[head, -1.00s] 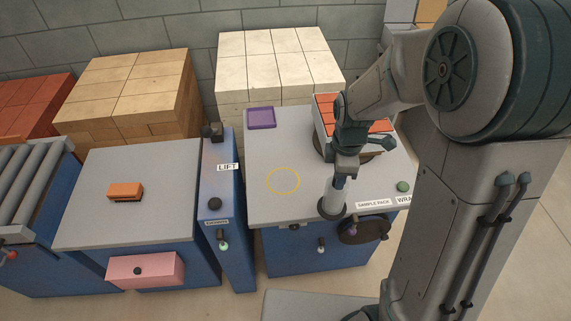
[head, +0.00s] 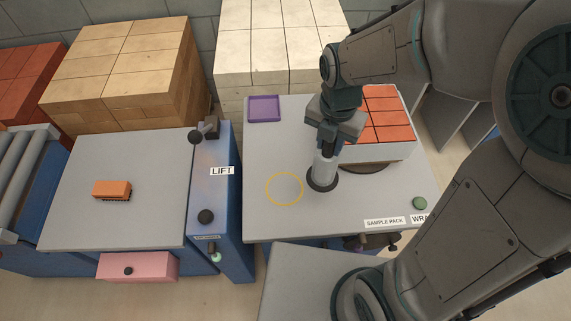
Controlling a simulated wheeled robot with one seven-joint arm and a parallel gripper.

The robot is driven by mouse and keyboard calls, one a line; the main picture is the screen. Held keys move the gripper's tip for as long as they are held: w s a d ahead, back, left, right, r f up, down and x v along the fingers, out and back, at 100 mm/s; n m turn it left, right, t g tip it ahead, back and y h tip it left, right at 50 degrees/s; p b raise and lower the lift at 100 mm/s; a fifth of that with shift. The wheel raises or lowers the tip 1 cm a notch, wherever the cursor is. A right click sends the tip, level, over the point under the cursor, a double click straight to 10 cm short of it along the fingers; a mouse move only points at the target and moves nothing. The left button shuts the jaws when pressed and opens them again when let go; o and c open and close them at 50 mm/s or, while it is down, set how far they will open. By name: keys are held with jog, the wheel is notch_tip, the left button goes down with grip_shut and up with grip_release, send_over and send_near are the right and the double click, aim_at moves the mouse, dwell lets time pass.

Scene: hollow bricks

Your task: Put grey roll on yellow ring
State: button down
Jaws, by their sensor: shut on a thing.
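The grey roll (head: 323,170) is an upright pale cylinder with a dark, wider round foot at its lower end. My gripper (head: 327,142) is shut on its upper part from above. The yellow ring (head: 270,197) is a thin flat circle on the grey worktop, and nothing lies inside it. The roll is to the right of the ring and slightly farther back, apart from it. Whether the roll's foot touches the worktop I cannot tell.
A block of orange bricks on a pale base (head: 385,152) stands close right of my gripper. A purple tray (head: 265,121) lies at the back left of the worktop (head: 300,225). A blue lift post (head: 215,185) borders it on the left. A green button (head: 419,203) is front right.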

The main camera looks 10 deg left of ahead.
jog(key=a+f+p, duration=0.2)
jog(key=a+f, duration=0.8)
jog(key=shift+w+p, duration=0.3)
jog(key=shift+p, duration=0.1)
jog(key=shift+a, duration=0.1)
jog(key=shift+f, duration=0.2)
jog(key=c, duration=1.1)
grip_release()
jog(key=shift+c, duration=0.2)
notch_tip(320, 180, up, 12)
jog(key=b, duration=0.1)
jog(key=shift+r, duration=0.2)
